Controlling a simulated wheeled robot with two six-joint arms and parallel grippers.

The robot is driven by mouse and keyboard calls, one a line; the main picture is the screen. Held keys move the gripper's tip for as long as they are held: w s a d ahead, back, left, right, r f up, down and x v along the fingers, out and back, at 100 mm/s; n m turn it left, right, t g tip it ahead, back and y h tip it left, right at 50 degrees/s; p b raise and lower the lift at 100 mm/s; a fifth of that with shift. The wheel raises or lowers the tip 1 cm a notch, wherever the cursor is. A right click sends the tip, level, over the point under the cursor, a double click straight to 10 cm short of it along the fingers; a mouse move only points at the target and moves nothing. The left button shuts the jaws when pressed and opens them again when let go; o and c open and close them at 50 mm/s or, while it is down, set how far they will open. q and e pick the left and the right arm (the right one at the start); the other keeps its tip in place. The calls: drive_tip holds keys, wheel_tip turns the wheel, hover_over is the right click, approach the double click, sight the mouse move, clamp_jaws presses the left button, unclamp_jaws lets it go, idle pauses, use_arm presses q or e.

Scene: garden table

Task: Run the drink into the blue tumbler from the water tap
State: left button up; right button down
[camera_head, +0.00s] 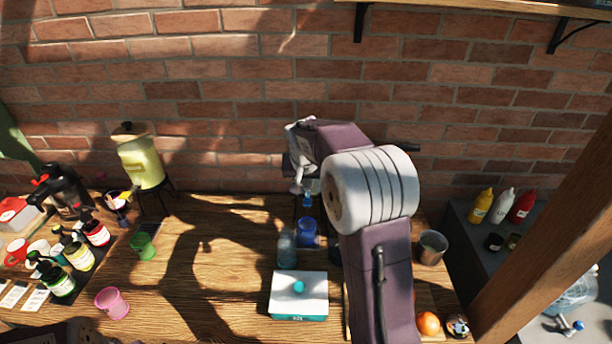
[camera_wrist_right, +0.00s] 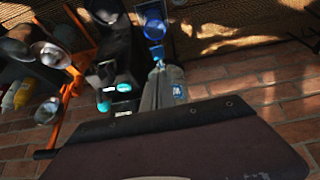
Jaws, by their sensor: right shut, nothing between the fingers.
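The blue tumbler (camera_head: 306,232) stands upright on the wooden table, below the small blue tap (camera_head: 308,200). My right arm hides most of the dispenser in the head view. My right gripper (camera_head: 297,187) is shut and empty, close to the tap on its left; I cannot tell whether it touches. Water in the tumbler cannot be made out. My left gripper is not in view.
A metal cup (camera_head: 432,246) is at right. A yellow dispenser (camera_head: 141,162), green cup (camera_head: 143,246) and pink cup (camera_head: 112,302) are left. The table's middle-left is clear.

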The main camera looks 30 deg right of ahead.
drive_tip(key=v, duration=0.4)
drive_tip(key=shift+w+d+r, duration=0.15)
drive_tip(key=shift+w+d, duration=0.05)
drive_tip(key=shift+w, duration=0.1)
drive_tip(key=shift+d, duration=0.1)
drive_tip(key=s+a+f+n+g+y+b, duration=0.1)
drive_tip(key=s+a+f+n+b, duration=0.1)
drive_tip(key=s+a+f, duration=0.2)
drive_tip(key=s+a+f+n+g+y+b, duration=0.1)
drive_tip(key=s+a+f, duration=0.4)
drive_tip(key=s+f, duration=0.6)
drive_tip(key=s+a+f+n+g+y+b, duration=0.1)
drive_tip(key=s+a+f+n+b, duration=0.2)
drive_tip(key=s+a+f, duration=0.2)
wheel_tip(320, 180, down, 4)
drive_tip(key=shift+s+r+g, duration=0.1)
drive_tip(key=shift+s+g, duration=0.3)
drive_tip(key=shift+s, duration=0.8)
drive_tip(key=shift+a, duration=0.1)
